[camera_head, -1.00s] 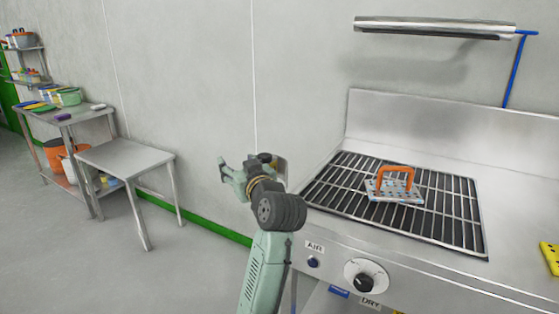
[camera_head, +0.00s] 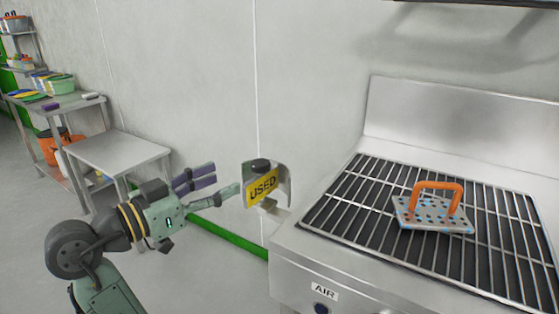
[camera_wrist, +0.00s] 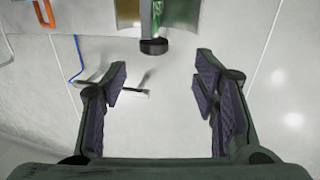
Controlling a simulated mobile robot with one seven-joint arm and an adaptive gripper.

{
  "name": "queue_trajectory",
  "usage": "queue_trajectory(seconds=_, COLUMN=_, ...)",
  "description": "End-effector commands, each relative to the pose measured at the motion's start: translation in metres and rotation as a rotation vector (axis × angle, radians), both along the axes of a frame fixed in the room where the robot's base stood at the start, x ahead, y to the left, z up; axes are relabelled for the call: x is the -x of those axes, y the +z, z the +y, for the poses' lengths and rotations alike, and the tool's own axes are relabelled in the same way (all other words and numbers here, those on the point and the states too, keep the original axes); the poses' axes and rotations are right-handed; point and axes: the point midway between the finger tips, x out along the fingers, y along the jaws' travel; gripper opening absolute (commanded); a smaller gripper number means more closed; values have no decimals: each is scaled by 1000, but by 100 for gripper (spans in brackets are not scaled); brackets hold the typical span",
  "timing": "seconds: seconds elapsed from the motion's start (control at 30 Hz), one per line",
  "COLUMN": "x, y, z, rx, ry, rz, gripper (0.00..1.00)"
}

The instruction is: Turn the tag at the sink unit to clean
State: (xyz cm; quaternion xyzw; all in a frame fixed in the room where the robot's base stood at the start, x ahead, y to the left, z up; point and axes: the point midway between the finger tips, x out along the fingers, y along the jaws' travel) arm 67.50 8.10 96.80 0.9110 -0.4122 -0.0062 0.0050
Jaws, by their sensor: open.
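The tag (camera_head: 263,186) is a yellow plate reading USED, in a metal holder (camera_head: 283,180) at the left end of the steel sink unit (camera_head: 335,255). In the wrist view my gripper (camera_wrist: 162,72) is open, and the black knob (camera_wrist: 154,46) lies just beyond the fingertips. A green face of the tag (camera_wrist: 175,13) shows behind the knob. I cannot tell whether a finger touches the tag.
An orange-handled perforated plate (camera_head: 432,210) lies on the unit's grate (camera_head: 345,218). A label reading AIR (camera_head: 324,292) is on the unit's front. The wall (camera_head: 190,80) is close behind the tag. A steel table (camera_head: 120,150) and loaded shelving stand left.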

Motion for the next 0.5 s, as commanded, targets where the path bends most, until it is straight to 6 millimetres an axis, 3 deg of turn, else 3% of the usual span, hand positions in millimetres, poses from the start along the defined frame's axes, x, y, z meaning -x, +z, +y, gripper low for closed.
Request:
queue_trajectory(seconds=0.17, x=3, y=2, z=-6, rx=-5, ry=-26, rz=-15, gripper=55)
queue_trajectory(seconds=0.5, x=-37, y=3, z=-54, rx=-4, ry=-28, rz=-13, gripper=55)
